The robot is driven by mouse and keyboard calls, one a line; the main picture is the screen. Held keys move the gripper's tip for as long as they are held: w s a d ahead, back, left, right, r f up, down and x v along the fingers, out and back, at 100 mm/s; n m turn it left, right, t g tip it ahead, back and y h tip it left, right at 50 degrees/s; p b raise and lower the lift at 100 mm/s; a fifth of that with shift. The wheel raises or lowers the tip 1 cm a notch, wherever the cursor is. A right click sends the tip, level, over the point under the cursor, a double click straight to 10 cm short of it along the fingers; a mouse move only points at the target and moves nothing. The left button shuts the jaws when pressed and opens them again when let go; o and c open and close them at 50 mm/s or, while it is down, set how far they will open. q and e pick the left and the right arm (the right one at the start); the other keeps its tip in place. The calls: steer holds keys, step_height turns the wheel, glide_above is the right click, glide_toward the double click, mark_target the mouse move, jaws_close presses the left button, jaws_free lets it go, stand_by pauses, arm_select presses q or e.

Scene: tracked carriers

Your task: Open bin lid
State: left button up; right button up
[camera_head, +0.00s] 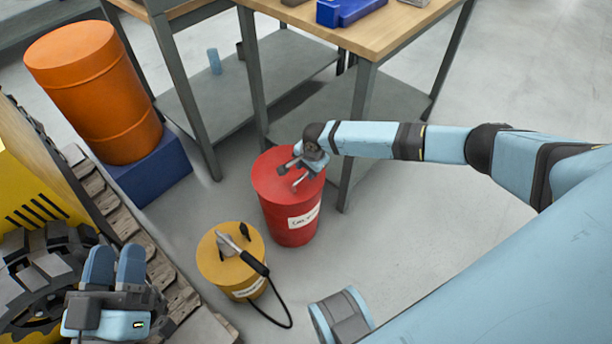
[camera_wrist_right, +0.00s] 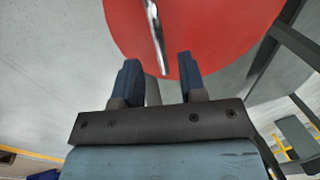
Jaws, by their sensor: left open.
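The red bin (camera_head: 291,227) stands on the floor in the head view, with a white label on its side and a flat red lid (camera_head: 268,178). A metal bar handle (camera_head: 300,181) lies on the lid; it also shows in the right wrist view (camera_wrist_right: 155,35). My right gripper (camera_head: 292,166) is over the lid close to the handle. In the wrist view its fingers (camera_wrist_right: 160,72) are apart, with the handle ahead of the gap and nothing held. My left gripper (camera_head: 115,262) is open and empty at lower left, away from the bin.
A yellow drum (camera_head: 225,279) with a black-hosed pump stands left of the bin. A workbench (camera_head: 365,35) with a grey lower shelf is behind it. An orange barrel (camera_head: 95,90) stands on a blue base (camera_head: 160,172). Tracks (camera_head: 130,225) border the left. Floor at right is clear.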

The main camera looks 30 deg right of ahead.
steer(key=shift+w+f+b, duration=0.25)
steer(key=shift+f+b, duration=0.05)
steer(key=shift+f, duration=0.9)
arm_select(q)
steer(key=shift+w+d+f+g, duration=0.1)
steer(key=shift+f+g, duration=0.3)
steer(key=shift+f, duration=0.4)
